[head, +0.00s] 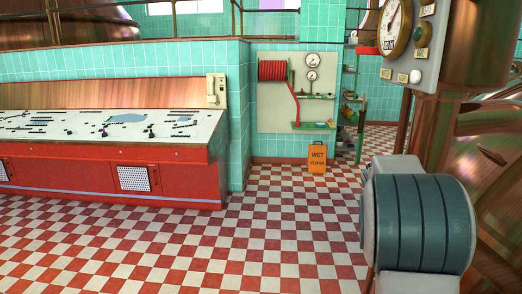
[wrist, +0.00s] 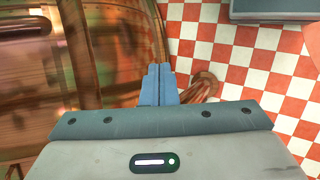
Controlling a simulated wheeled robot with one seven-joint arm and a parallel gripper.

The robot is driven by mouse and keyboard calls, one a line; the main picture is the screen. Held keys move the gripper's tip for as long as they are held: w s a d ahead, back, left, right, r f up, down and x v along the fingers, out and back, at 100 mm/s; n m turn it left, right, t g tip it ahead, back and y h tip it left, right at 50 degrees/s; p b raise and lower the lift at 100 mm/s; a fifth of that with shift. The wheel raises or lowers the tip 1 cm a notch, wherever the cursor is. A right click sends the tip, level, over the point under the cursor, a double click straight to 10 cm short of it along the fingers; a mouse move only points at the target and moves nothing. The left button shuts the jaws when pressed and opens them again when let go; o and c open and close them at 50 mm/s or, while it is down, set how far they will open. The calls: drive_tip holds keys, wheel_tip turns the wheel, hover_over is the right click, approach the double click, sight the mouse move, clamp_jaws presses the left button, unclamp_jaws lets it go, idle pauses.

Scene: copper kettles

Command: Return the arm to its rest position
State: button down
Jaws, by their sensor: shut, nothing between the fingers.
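My gripper (wrist: 158,70) shows in the wrist view with its two blue-grey fingers together and nothing between them. It hangs over the edge of a copper kettle (wrist: 110,65) and the checkered floor (wrist: 220,55). I cannot tell its distance from the kettle. In the head view, part of my arm fills the lower right, and the gripper itself is out of sight. Copper kettle surfaces (head: 490,150) show behind my arm there.
A gauge box (head: 412,40) stands above my arm. A red control desk (head: 100,170) lines the left. The checkered floor (head: 250,240) between is clear.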

drive_tip(key=s+a+r+t+y+p, duration=0.1)
drive_tip(key=s+a+t+y+p, duration=0.1)
drive_tip(key=s+a, duration=0.6)
drive_tip(key=s+a+r+t+y+p, duration=0.2)
drive_tip(key=s+a+t, duration=0.3)
drive_tip(key=a, duration=0.9)
drive_tip(key=s+y+p, duration=0.1)
drive_tip(key=s, duration=0.2)
drive_tip(key=shift+s+m, duration=0.15)
drive_tip(key=shift+m, duration=0.15)
